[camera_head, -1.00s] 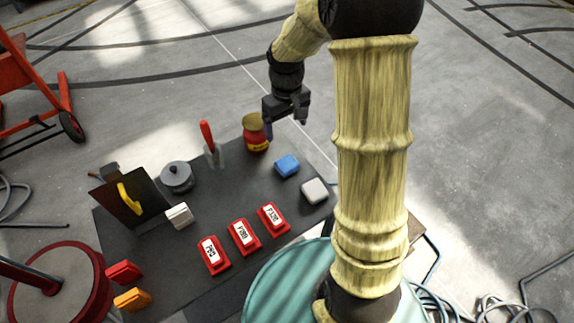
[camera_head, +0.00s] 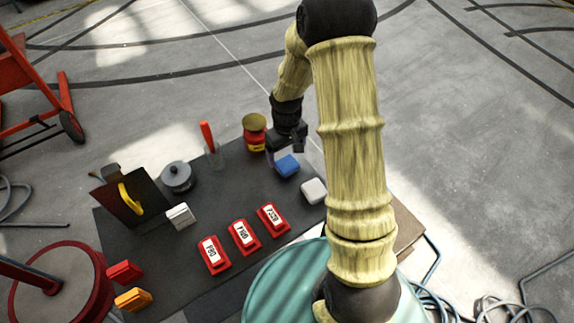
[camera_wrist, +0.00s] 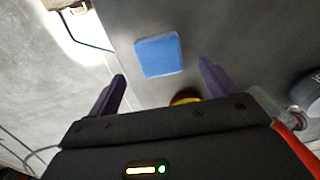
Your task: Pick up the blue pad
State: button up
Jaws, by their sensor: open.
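The blue pad (camera_head: 287,166) lies flat on the dark bench top, near its far right edge. My gripper (camera_head: 285,150) is just above and behind the pad in the head view, open and empty. In the wrist view the blue pad (camera_wrist: 159,56) lies ahead of the two dark purple fingertips (camera_wrist: 162,70), roughly in line with the gap between them. The fingers appear apart from the pad.
A white pad (camera_head: 313,190) lies near the blue pad. A red and yellow tin (camera_head: 254,138) stands behind it, left of my gripper. A red-handled tool (camera_head: 209,140) stands further left. Red labelled blocks (camera_head: 243,236) line the front. Bench (camera_head: 240,188) between is clear.

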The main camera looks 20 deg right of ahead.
aim_at(287, 163)
jog(key=shift+f, duration=0.1)
notch_tip(287, 163, down, 5)
jog(key=shift+s+d+p, duration=0.1)
jog(key=shift+p, duration=0.3)
jog(key=shift+c, duration=0.3)
jog(key=c, duration=1.1)
notch_tip(287, 163, up, 10)
jog(key=shift+r, duration=0.1)
dwell(0.5)
